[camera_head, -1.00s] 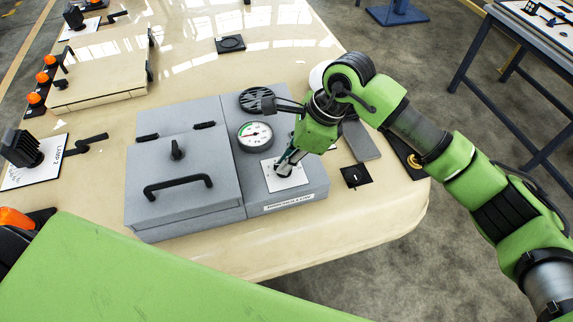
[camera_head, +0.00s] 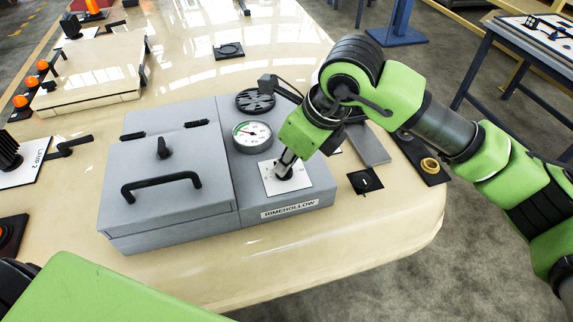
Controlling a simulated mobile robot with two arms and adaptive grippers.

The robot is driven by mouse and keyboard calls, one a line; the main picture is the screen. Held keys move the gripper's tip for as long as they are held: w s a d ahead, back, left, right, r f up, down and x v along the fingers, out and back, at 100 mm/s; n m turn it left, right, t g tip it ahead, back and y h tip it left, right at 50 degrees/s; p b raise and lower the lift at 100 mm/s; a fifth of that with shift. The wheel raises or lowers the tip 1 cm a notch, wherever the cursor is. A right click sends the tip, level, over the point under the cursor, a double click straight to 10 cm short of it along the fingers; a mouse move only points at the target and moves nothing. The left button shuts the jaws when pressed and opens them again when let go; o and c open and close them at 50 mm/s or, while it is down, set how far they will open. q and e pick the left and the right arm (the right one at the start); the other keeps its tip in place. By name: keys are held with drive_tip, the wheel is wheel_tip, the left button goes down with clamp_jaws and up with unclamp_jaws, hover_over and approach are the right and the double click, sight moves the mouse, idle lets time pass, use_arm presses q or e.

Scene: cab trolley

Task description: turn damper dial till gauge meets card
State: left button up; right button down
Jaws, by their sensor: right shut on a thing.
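The grey box unit (camera_head: 238,199) stands on the cream bench with the label "RIMEHOLLOW" (camera_head: 290,208) on its front edge. The round white gauge (camera_head: 252,136) on its top has a green arc at the left and a thin needle; the exact reading is too small to tell. In front of the gauge, the dark damper dial (camera_head: 284,175) sits on a white plate (camera_head: 271,188). My right gripper (camera_head: 285,168) reaches down from the upper right, shut on the dial and partly hiding it. I cannot make out a separate target card. My left gripper is not in view.
A grey lid with a black handle (camera_head: 160,186) is left of the dial. A round black vent (camera_head: 255,101) is behind the gauge. A black switch plate (camera_head: 365,181) and a grey slab (camera_head: 367,144) lie to the right.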

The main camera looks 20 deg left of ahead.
idle(0.3)
drive_tip(key=c, duration=2.2)
unclamp_jaws()
drive_tip(key=shift+o, duration=0.2)
drive_tip(key=v, duration=1.2)
